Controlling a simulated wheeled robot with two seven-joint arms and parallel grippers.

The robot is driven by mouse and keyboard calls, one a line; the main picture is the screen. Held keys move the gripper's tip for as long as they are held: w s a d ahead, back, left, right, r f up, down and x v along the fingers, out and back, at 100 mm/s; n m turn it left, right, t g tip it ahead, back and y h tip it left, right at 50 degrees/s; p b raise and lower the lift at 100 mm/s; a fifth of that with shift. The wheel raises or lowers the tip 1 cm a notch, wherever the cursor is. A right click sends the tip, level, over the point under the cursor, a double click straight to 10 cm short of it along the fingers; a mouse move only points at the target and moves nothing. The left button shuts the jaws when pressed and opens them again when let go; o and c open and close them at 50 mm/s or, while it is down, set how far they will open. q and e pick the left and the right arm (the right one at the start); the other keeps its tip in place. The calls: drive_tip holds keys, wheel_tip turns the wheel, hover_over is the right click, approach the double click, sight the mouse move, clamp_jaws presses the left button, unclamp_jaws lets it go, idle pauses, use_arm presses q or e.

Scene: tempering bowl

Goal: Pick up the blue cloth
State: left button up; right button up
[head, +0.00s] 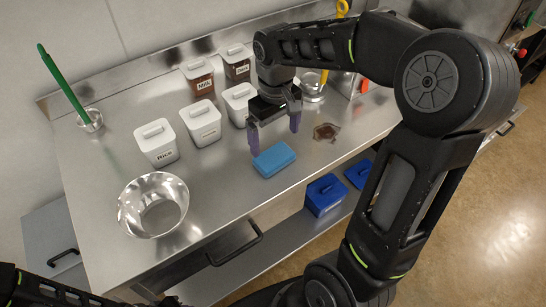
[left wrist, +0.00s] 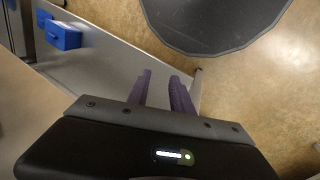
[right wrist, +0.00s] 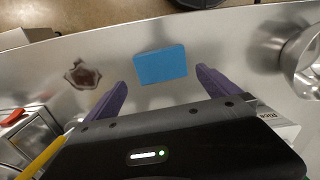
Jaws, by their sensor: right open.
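The blue cloth (head: 274,160) is a flat rectangular block lying on the steel counter near its front edge. It also shows in the right wrist view (right wrist: 161,65), ahead of the fingertips and between their lines. My right gripper (head: 274,139) is open and empty, above the counter by the cloth and not touching it. Its purple fingers (right wrist: 160,80) stand wide apart in the right wrist view. My left gripper (left wrist: 161,80) shows in the left wrist view with its fingers apart and nothing between them, away from the cloth.
A steel bowl (head: 180,218) stands left on the counter. White-lidded containers (head: 157,144) stand behind the cloth. A brown stain or spill (head: 326,132) lies right of it. Blue boxes (head: 324,195) sit on the lower shelf. A green-handled tool (head: 65,85) stands in a cup at the back left.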

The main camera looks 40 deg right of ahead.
sight(274, 157)
drive_tip(key=shift+f, duration=1.25)
drive_tip(key=shift+f, duration=0.1)
wheel_tip(274, 157, down, 5)
drive_tip(key=shift+f+p, duration=0.1)
drive_tip(key=shift+p, duration=0.75)
drive_tip(key=shift+a, duration=0.1)
drive_tip(key=shift+c, duration=0.4)
drive_tip(key=c, duration=0.9)
